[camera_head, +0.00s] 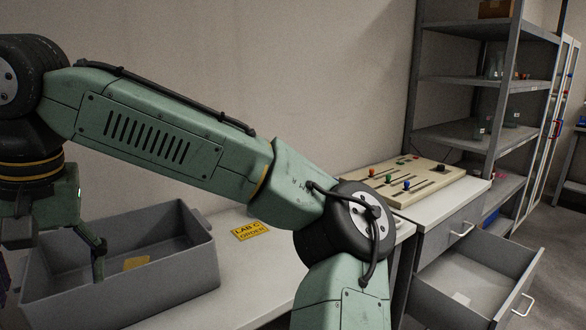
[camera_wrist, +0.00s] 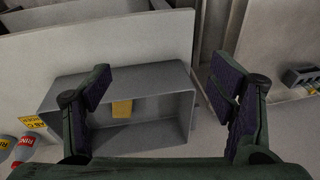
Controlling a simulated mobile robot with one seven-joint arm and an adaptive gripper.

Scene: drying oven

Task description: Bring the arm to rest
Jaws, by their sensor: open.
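My gripper (camera_wrist: 162,90) is open, its two dark padded fingers wide apart with nothing between them in the wrist view. In the head view my green arm (camera_head: 160,130) reaches across to the left, and its wrist hangs down over a grey bin (camera_head: 190,283). In the wrist view the bin (camera_wrist: 188,112) lies beyond and between the fingers. A small yellow piece (camera_head: 137,262) lies inside the bin and also shows in the wrist view (camera_wrist: 121,109).
A yellow card (camera_head: 250,230) lies on the white counter (camera_head: 225,300) right of the bin. A panel with coloured knobs (camera_head: 440,190) stands farther right. Below it a drawer (camera_head: 480,280) is pulled open. A metal shelf rack (camera_head: 455,135) stands behind.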

